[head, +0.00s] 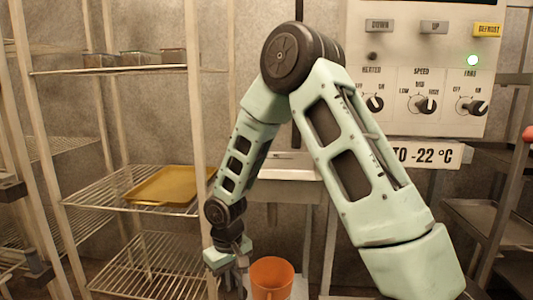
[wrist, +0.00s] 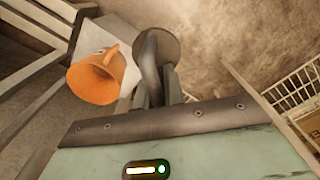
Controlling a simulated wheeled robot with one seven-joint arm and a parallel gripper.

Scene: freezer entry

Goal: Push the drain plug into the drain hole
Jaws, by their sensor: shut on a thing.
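My gripper (head: 230,270) is low in the head view, left of an orange mug-like vessel (head: 272,278). In the wrist view my gripper's dark fingers (wrist: 163,80) are closed together against a round grey-brown piece (wrist: 170,42). This piece looks like the drain plug, though its shape is partly hidden by the fingers. In the head view it cannot be made out. I cannot make out the drain hole in either view.
The orange vessel also shows in the wrist view (wrist: 97,76), close left of the fingers. A wire rack (head: 130,190) with a yellow tray (head: 165,186) stands left. A control panel (head: 425,70) hangs behind my arm. Dark shelves (head: 490,220) stand right.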

